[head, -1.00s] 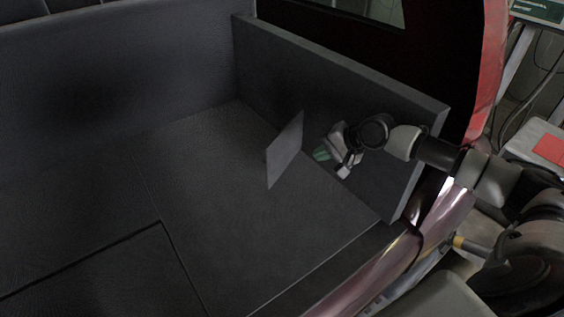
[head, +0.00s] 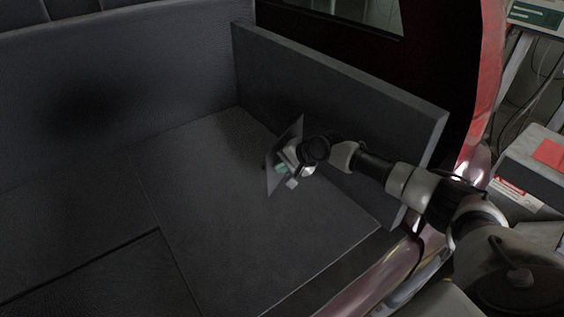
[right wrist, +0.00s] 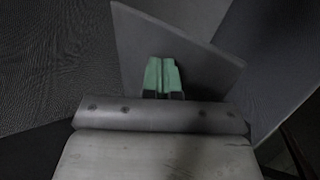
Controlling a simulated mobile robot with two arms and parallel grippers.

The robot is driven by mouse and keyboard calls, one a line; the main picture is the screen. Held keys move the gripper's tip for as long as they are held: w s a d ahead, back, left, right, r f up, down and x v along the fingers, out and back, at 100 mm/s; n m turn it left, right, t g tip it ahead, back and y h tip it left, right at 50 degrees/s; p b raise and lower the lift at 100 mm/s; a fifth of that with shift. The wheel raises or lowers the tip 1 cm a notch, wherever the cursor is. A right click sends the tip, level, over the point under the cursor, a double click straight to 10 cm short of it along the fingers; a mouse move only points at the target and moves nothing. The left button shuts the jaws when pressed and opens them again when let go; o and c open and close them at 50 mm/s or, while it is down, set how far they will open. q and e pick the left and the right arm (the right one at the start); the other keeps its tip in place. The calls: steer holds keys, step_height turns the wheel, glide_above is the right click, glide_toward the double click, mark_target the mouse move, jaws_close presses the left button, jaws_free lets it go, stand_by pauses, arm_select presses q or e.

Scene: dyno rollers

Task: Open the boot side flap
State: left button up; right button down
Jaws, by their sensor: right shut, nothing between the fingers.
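The boot side flap (head: 270,176) is a thin grey panel standing out from the boot's right side wall (head: 335,85). In the right wrist view the flap (right wrist: 205,52) is a grey plate behind the fingertips. My right gripper (head: 282,170) is at the flap's face, its green-tipped fingers together with nothing held. The green fingertips (right wrist: 162,76) show in the right wrist view against the flap; I cannot tell if they touch it. Part of the flap is hidden by my gripper in the head view. My left gripper is not in view.
The dark boot floor (head: 215,200) is clear, with a panel seam at left. The seat back (head: 110,80) closes the far side. The red car body edge (head: 483,90) and the sill (head: 375,285) lie near my right arm. A grey box with a red patch (head: 548,152) stands outside.

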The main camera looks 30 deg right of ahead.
mark_target(273, 158)
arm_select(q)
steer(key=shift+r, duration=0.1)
arm_select(e)
steer(key=w+a+p, duration=0.1)
steer(key=p, duration=0.2)
steer(key=shift+w+r+m+h+p, duration=0.1)
steer(key=shift+r+m+h+p, duration=0.2)
steer(key=shift+r+m+p, duration=0.1)
steer(key=shift+w+a+f+p, duration=0.25)
steer(key=shift+w+a+p, duration=0.35)
steer(key=shift+w+p, duration=0.1)
steer(key=shift+w+a+f, duration=0.15)
steer(key=shift+w+a, duration=0.15)
steer(key=shift+w, duration=0.3)
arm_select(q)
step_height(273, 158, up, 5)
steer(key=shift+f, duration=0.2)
arm_select(e)
steer(key=shift+s, duration=0.1)
